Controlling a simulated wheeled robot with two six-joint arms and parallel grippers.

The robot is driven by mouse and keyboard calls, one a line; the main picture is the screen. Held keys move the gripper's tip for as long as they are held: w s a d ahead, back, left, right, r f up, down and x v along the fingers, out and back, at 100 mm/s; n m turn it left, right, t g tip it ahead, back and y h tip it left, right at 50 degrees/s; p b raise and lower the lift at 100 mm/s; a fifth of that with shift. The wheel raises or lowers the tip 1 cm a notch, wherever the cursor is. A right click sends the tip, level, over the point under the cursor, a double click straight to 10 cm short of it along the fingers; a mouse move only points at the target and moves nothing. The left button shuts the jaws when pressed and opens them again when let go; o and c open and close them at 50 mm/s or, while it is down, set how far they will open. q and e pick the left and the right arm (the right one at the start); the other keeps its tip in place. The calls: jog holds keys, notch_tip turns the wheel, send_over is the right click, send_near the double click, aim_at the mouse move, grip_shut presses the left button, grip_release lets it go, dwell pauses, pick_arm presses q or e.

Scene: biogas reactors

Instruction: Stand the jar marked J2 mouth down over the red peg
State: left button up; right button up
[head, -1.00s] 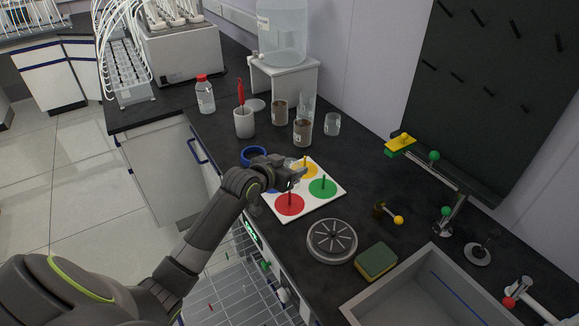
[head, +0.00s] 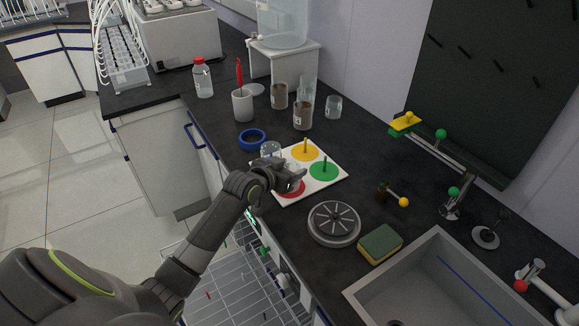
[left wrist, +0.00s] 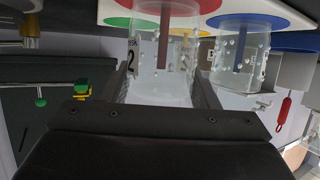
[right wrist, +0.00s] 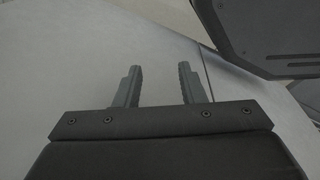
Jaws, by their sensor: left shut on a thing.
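The white peg board (head: 327,181) lies on the dark bench, with a yellow disc and peg (head: 305,151) and a green disc and peg (head: 323,170). My left gripper (head: 296,178) is over the red disc (head: 291,191), shut on a clear jar (left wrist: 160,75) with a 2 on its label. In the left wrist view, which is upside down, a dark reddish peg (left wrist: 165,38) shows inside this jar. I cannot tell whether its rim touches the board. A second clear jar (left wrist: 240,65) stands beside it around another peg. My right gripper (right wrist: 161,88) is open and empty, away from the bench.
A blue ring (head: 252,140) lies left of the board. A grey round slotted plate (head: 334,223), a sponge (head: 380,244) and a sink (head: 400,290) are in front and right. Brown-filled beakers (head: 303,116), an empty glass (head: 333,107) and a white cup (head: 243,105) stand behind.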

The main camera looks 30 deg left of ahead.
pick_arm(q)
jog(key=o, duration=1.1)
jog(key=shift+s, duration=0.1)
jog(key=v, duration=1.7)
jog(key=shift+r, duration=0.15)
jog(key=shift+s+d, duration=0.15)
jog(key=shift+s, duration=0.05)
